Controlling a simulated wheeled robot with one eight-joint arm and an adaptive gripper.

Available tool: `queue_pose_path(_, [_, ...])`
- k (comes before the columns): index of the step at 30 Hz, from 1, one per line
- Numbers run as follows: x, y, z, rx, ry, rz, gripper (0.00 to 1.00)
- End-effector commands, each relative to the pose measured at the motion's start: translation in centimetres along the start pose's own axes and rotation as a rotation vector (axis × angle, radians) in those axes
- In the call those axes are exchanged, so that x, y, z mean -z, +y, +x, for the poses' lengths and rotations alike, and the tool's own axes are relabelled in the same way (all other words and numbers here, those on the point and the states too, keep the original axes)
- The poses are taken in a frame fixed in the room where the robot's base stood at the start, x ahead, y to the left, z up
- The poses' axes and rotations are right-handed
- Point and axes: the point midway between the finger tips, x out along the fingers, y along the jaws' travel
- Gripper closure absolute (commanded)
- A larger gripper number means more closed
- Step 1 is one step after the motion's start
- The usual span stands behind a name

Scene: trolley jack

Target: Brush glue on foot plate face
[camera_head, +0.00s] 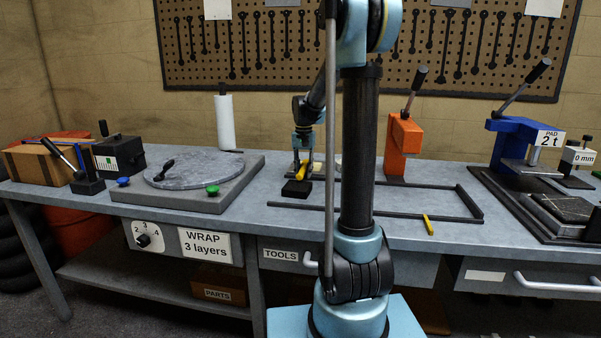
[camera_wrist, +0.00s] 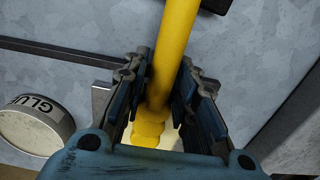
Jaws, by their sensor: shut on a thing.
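My gripper (camera_wrist: 160,95) is shut on a yellow brush handle (camera_wrist: 178,35) in the wrist view. The handle runs from the top edge down between the fingers; I cannot make out any bristles. In the head view my gripper (camera_head: 302,155) is low over the bench with the yellow handle (camera_head: 302,172) below it, close by a small black block (camera_head: 296,189). A pale round tin marked GLUE (camera_wrist: 35,125) is left of the gripper in the wrist view, apart from it. I cannot tell for sure which piece is the foot plate.
A grey turntable (camera_head: 193,170) with green and blue knobs is on the left. An orange press (camera_head: 403,138) and a blue press (camera_head: 508,140) stand on the right. A dark bar frame (camera_head: 400,216) lies on the bench, with a small yellow item (camera_head: 429,225) at its front.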

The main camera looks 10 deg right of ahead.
Motion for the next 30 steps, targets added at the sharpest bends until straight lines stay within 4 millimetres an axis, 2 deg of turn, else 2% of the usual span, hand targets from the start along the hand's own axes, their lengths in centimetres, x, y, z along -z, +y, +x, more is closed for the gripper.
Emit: queue_pose_path(30, [0.0, 4.1, 0.1, 0.0, 0.0, 0.001, 0.96])
